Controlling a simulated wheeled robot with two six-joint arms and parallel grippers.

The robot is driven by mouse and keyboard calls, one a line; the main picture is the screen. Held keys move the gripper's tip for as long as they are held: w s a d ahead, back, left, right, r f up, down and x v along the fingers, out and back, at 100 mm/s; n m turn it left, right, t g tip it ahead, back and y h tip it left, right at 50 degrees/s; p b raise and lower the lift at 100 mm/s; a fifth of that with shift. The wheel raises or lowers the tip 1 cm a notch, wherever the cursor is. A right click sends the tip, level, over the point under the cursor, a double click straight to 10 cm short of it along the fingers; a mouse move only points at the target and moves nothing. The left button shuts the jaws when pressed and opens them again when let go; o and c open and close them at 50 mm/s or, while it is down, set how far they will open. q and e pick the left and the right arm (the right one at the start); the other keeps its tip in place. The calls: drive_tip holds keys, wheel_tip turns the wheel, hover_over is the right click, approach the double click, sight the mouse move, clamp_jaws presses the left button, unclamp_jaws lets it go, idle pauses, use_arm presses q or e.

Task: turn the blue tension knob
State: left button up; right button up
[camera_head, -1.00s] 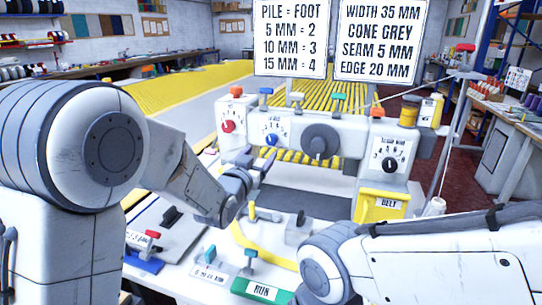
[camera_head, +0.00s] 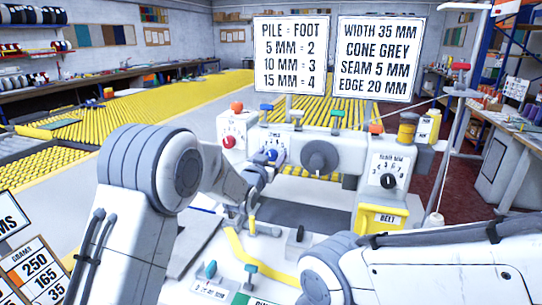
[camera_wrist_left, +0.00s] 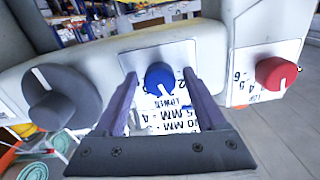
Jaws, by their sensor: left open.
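The blue tension knob (camera_head: 271,154) is on the white dial plate of the machine's front face in the head view, partly hidden behind my left gripper. In the left wrist view the blue knob (camera_wrist_left: 160,79) shows between the two fingers, with a white pointer line on it. My left gripper (camera_head: 263,166) is open in front of the knob; in the wrist view its fingers (camera_wrist_left: 160,82) stand either side of it, and I cannot tell whether they touch it. My right arm (camera_head: 430,270) shows at the lower right, but its gripper cannot be made out.
A red knob (camera_head: 229,142) sits left of the blue one, and a large grey knob (camera_head: 320,157) sits right of it. Small levers stand on the table below.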

use_arm(q)
drive_tip(key=shift+c, duration=0.3)
clamp_jaws()
